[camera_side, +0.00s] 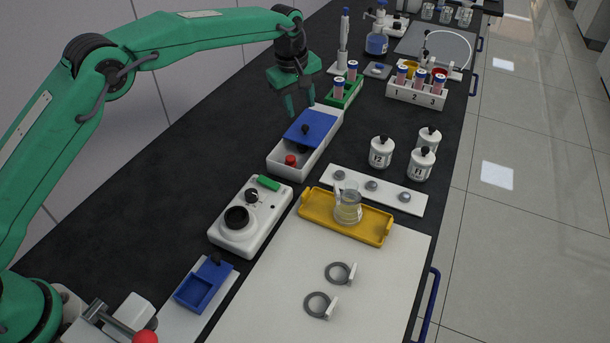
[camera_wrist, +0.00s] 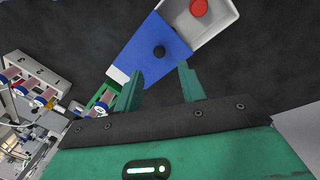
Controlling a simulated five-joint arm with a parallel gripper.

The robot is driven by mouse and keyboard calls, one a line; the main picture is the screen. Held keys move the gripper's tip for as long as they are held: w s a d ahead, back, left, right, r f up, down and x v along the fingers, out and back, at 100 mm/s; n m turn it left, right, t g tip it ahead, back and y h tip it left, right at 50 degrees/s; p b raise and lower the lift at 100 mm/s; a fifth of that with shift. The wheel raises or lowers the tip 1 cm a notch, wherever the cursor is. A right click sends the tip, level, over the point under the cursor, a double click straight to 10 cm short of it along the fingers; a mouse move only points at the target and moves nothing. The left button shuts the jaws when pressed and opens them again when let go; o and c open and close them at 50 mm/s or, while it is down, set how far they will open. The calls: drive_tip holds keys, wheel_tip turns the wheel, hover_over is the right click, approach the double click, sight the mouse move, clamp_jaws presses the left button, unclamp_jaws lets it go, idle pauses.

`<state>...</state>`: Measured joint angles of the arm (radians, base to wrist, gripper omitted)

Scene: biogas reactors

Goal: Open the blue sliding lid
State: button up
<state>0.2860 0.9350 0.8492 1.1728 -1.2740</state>
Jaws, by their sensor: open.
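The blue sliding lid (camera_side: 312,127) lies on a white open-topped box (camera_side: 276,165) and covers its far-middle part. The near end of the box is uncovered and holds a red-topped item (camera_side: 291,160). My gripper (camera_side: 299,110) is open and empty, above the lid's far left side.
A green rack (camera_side: 345,93) with capped tubes stands just behind the box's far end. A white device with a black dial (camera_side: 237,217) sits in front of the box. White jars (camera_side: 381,152) stand to the right. The black bench left of the box is clear.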

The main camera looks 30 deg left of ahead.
drive_tip(key=shift+s+r, duration=0.15)
drive_tip(key=shift+r, duration=0.6)
drive_tip(key=shift+a, duration=0.1)
drive_tip(key=c, duration=0.8)
drive_tip(key=shift+a+r, duration=0.1)
clamp_jaws()
drive_tip(key=s+a+r+m+t, duration=0.1)
drive_tip(key=s+a+m+t, duration=0.3)
drive_tip(key=s, duration=0.4)
drive_tip(key=shift+s+a+r+m+h, duration=0.25)
drive_tip(key=shift+a+m+h, duration=0.15)
drive_tip(key=shift+a+m, duration=0.55)
